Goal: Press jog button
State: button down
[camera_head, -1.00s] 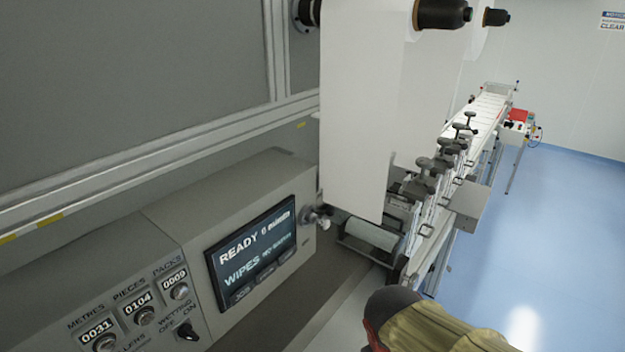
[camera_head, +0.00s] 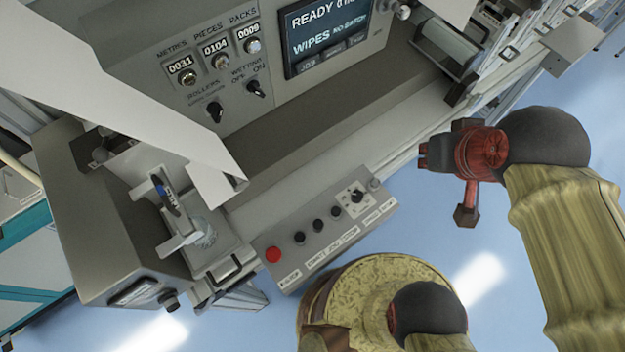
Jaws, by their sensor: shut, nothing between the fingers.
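A grey control box (camera_head: 332,228) sits at the front edge of the machine. It carries a red button (camera_head: 273,254), several dark round buttons (camera_head: 318,225) in a row and a dark selector switch (camera_head: 357,196). My gripper (camera_head: 424,156) is shut and empty, up and to the right of the control box in the picture, pointing left and apart from everything.
The counter panel (camera_head: 215,70) with knobs lies behind the box. White web material (camera_head: 160,110) hangs over the left. A dispensing unit (camera_head: 185,215) stands left of the box. Blue floor (camera_head: 400,225) shows between the box and my arm.

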aim_at(318, 224)
jog(key=u, duration=1.05)
